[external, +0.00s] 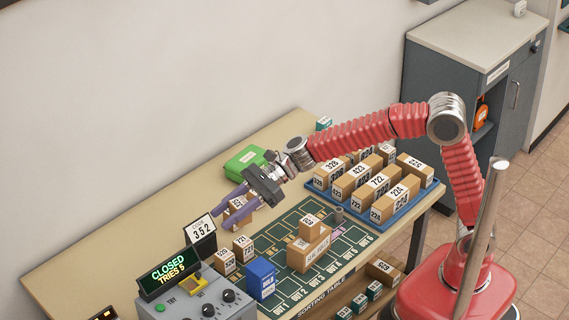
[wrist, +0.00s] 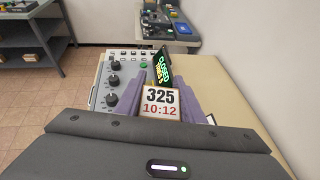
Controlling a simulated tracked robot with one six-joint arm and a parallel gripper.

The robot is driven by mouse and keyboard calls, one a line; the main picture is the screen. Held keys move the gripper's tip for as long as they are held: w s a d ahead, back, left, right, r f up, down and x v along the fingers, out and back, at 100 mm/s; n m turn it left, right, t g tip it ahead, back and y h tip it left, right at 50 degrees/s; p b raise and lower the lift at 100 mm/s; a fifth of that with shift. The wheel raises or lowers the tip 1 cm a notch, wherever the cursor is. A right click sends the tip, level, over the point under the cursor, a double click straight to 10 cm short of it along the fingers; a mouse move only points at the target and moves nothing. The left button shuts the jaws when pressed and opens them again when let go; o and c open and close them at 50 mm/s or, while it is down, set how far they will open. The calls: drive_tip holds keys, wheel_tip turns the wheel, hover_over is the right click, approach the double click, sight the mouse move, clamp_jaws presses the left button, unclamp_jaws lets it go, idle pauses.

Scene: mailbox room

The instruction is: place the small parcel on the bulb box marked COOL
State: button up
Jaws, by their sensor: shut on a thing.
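My gripper (external: 233,209) has purple fingers and is shut on a small brown parcel (external: 240,213) above the left part of the table. In the wrist view the parcel (wrist: 161,103) sits between the fingers (wrist: 161,95), its white label reading 325 and 10:12. I cannot make out a box marked COOL. Small teal boxes stand on the shelf under the table, at the front (external: 360,300), and another teal box (external: 323,123) is at the table's back edge. Their lettering is too small to read.
A blue carton (external: 262,278) and stacked brown boxes (external: 309,250) stand on the green mat. A blue tray (external: 425,190) holds several parcels. A green case (external: 244,160) lies behind.

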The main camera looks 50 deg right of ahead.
drive_tip(key=s+f+n+g, duration=0.2)
drive_tip(key=s, duration=0.6)
drive_tip(key=shift+a+g, duration=0.4)
hover_over(261, 280)
drive_tip(key=w+a, duration=0.1)
drive_tip(key=w, duration=0.2)
wheel_tip(261, 280, down, 6)
drive_tip(key=shift+a, duration=0.2)
drive_tip(key=shift+f, duration=0.25)
drive_tip(key=shift+f, duration=1.75)
